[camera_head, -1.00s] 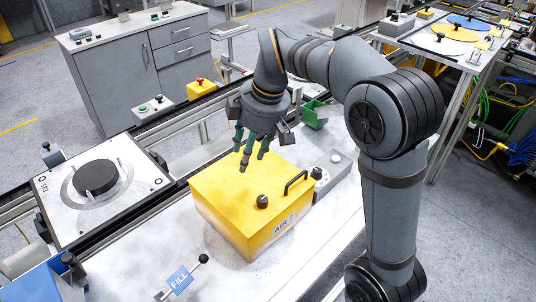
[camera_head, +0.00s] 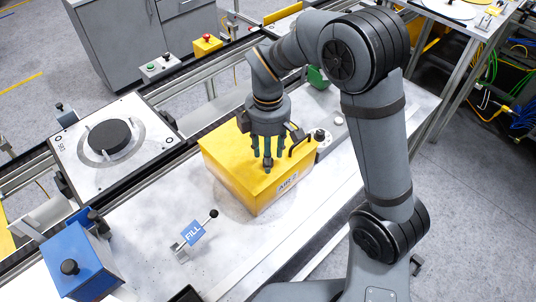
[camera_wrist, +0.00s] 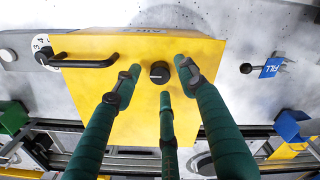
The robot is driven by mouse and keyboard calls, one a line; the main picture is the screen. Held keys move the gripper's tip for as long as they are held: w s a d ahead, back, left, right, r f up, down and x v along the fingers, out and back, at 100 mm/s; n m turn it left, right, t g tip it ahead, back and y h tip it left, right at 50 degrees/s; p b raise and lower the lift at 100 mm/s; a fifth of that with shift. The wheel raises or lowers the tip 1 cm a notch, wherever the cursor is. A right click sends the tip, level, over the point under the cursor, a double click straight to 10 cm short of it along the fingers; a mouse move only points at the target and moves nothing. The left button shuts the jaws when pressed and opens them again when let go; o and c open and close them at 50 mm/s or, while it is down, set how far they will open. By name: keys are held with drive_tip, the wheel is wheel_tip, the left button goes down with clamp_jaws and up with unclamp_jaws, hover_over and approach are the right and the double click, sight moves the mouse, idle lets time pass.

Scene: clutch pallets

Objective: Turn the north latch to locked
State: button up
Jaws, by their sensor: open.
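A yellow box (camera_head: 228,170) marked "AIR 2" stands on the bench and carries a black knob and a black handle. In the wrist view the box (camera_wrist: 215,60) fills the middle, with the round knob (camera_wrist: 160,73) between my fingers and the handle (camera_wrist: 84,62) to the left. My gripper (camera_head: 268,158) has green fingers spread open and pointing down over the box top. In the head view the fingers largely hide the knob. In the wrist view my gripper (camera_wrist: 158,82) surrounds the knob; contact cannot be told. No part is labelled as the north latch.
A pallet (camera_head: 66,150) with a black disc (camera_head: 110,136) lies at left. A blue box (camera_head: 75,250) with a black knob is front left. A FILL lever (camera_head: 193,233) stands before the yellow box. A green block (camera_head: 317,77) is behind. The bench is clear front right.

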drive_tip(key=shift+f, duration=0.45)
clamp_jaws()
idle(0.3)
